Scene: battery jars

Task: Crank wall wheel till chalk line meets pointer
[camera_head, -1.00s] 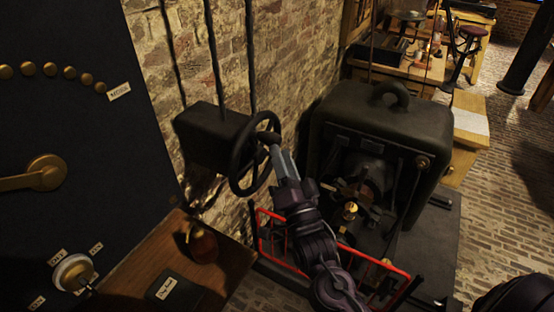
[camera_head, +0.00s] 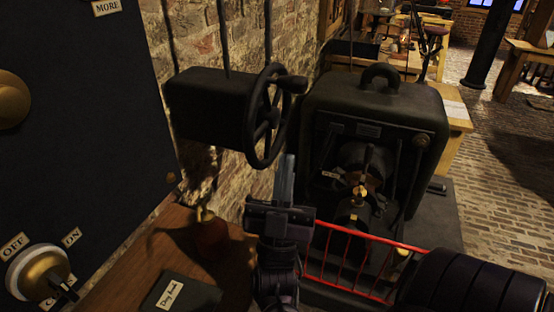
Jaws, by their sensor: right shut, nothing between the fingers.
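The black wall wheel (camera_head: 267,117) stands edge-on to me on the right side of a dark box (camera_head: 207,104) on the brick wall. Its crank handle (camera_head: 297,84) sticks out to the right near the top of the rim. My right gripper (camera_head: 288,162) is shut and empty, pointing up just below and right of the wheel's lower rim, apart from the handle. I cannot make out a chalk line or a pointer on the wheel or box. My left gripper is not in view.
A dark machine (camera_head: 385,115) with a top ring stands right of the wheel, behind a red rail (camera_head: 365,238). A wooden desk (camera_head: 130,270) with a dark book (camera_head: 178,291) and a small brown pot (camera_head: 212,236) is at lower left. A black panel (camera_head: 75,130) fills the left.

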